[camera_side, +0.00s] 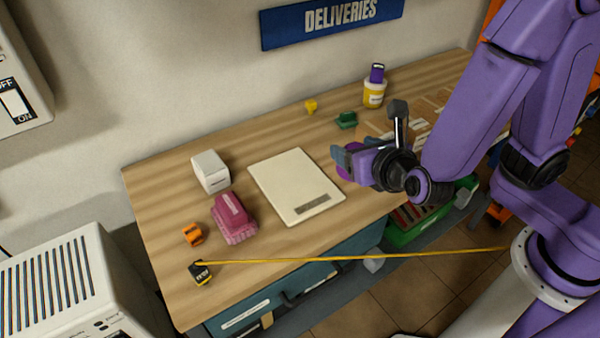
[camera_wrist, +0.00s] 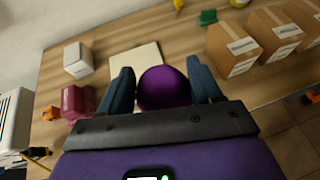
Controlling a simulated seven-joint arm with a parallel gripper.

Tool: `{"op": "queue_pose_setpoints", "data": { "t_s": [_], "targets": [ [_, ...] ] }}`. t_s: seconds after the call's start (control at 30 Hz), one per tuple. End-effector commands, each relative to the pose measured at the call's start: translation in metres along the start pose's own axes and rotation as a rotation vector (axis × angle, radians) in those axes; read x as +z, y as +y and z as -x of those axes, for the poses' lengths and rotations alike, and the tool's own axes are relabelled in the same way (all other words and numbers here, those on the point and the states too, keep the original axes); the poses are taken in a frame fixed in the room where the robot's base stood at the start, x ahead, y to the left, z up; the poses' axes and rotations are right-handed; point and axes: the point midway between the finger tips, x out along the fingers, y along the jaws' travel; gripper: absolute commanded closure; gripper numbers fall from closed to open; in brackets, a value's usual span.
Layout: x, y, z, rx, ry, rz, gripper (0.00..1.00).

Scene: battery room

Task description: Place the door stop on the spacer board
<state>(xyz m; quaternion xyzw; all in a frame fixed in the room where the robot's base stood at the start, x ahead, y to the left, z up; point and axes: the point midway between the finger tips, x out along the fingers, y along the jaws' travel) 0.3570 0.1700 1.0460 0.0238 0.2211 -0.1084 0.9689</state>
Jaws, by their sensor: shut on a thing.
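The door stop, a round dark purple piece (camera_wrist: 165,88), sits between the two blue-grey fingers of my gripper (camera_wrist: 163,90) in the wrist view. My gripper (camera_side: 345,160) is shut on it in the side view, where only a bit of the purple shows and the fingers hide the rest. The spacer board (camera_side: 290,180) is a flat cream-white board with a grey strip near its front edge, lying on the wooden table. It also shows in the wrist view (camera_wrist: 137,60), beyond the fingers. My gripper is held above the table, just right of the board in the side view; its exact height is unclear.
A white box (camera_side: 210,172), a pink toy-like block (camera_side: 234,220), an orange piece (camera_side: 193,235) and a tape measure (camera_side: 201,274) with its tape out lie left of the board. A green piece (camera_side: 346,120), yellow piece (camera_side: 311,106) and yellow-white jar (camera_side: 374,94) stand behind. Cardboard boxes (camera_wrist: 235,45) stand right.

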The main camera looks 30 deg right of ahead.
Motion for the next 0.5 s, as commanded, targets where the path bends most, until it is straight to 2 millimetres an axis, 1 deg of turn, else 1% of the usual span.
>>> {"op": "queue_pose_setpoints", "data": {
  "t_s": [0.17, 0.4, 0.5],
  "targets": [
    [-0.001, 0.014, -0.021, -0.004, 0.000, 0.000, 0.74],
    [-0.005, 0.044, -0.067, -0.004, 0.000, -0.001, 0.74],
    [-0.014, 0.050, -0.078, -0.003, 0.000, 0.002, 0.74]
  ]
}}
